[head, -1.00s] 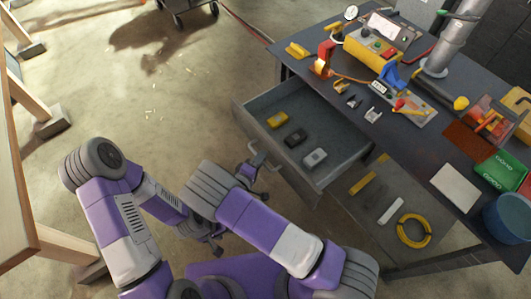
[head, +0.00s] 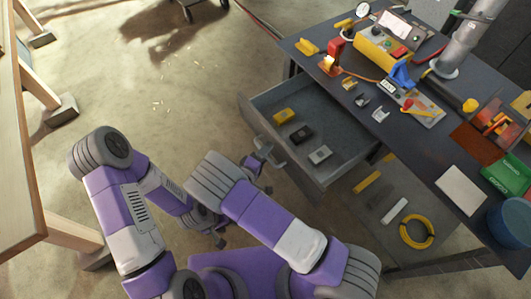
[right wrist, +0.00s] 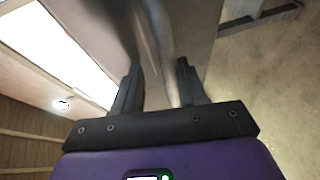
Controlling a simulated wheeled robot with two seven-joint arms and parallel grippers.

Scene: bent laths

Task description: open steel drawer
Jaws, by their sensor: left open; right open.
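The grey steel drawer (head: 318,172) stands pulled out from under the dark workbench, with its inside in view. It holds a yellow block (head: 284,115), a black block (head: 301,134) and a light grey block (head: 320,154). Its bar handle (head: 264,148) is on the front face. My right gripper (head: 258,168) is at the handle, partly hidden by my arm. In the right wrist view its open fingers (right wrist: 158,85) stand either side of a blurred bar in front of a steel panel; contact cannot be told. My left gripper (head: 218,236) is open, low over the floor, away from the drawer.
The dark workbench (head: 400,145) carries a yellow control box (head: 380,48), a green box (head: 508,178) and a blue container (head: 510,222). A lower shelf holds a yellow ring (head: 417,232). A wooden table (head: 18,170) stands at left. The floor before the drawer is open.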

